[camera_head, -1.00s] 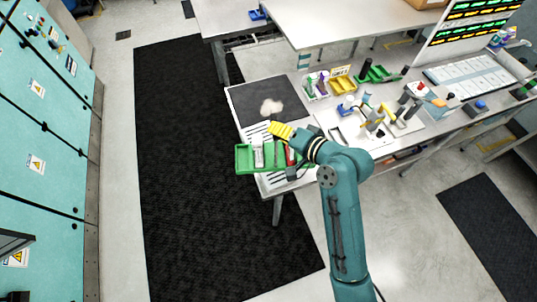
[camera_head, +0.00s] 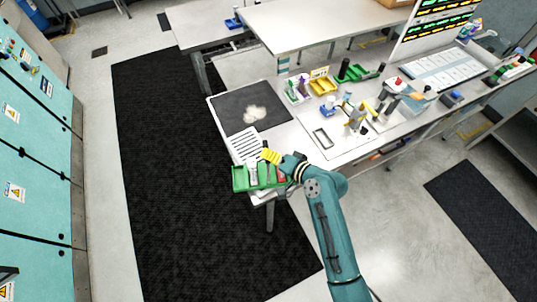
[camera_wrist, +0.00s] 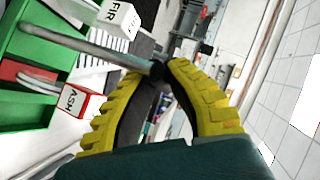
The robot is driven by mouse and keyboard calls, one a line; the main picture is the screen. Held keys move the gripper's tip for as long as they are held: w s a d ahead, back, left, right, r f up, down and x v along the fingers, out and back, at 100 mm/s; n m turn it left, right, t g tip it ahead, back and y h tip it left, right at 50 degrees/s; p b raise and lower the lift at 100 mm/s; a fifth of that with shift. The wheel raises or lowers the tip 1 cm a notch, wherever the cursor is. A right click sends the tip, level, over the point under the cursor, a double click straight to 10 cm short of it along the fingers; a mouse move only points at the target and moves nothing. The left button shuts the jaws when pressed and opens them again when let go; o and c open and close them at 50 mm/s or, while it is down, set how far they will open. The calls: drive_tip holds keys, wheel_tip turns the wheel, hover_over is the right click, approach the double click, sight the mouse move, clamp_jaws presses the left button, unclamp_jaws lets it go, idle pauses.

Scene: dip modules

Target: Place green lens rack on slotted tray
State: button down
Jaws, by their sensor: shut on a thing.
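The green lens rack (camera_head: 240,180) is a green box with compartments, at the near left end of the bench. My gripper (camera_head: 271,157) has yellow fingers. In the wrist view the fingertips (camera_wrist: 165,68) close around the dark end of the rod. The white slotted tray (camera_head: 246,144) with dark slots lies on the bench, just beyond the rack in the head view. The rack overlaps its near part, and whether they touch cannot be told.
A dark mat (camera_head: 250,106) with a pale patch lies beyond the slotted tray. A white board with small tools (camera_head: 338,130) stands to the right. A yellow bin (camera_head: 322,86) and a green bin (camera_head: 352,73) are at the back. Dark floor matting (camera_head: 170,170) is left of the bench.

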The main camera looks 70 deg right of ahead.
drive_tip(key=c, duration=1.2)
unclamp_jaws()
drive_tip(key=shift+c, duration=0.2)
drive_tip(key=v, duration=1.2)
drive_tip(key=shift+b, duration=0.45)
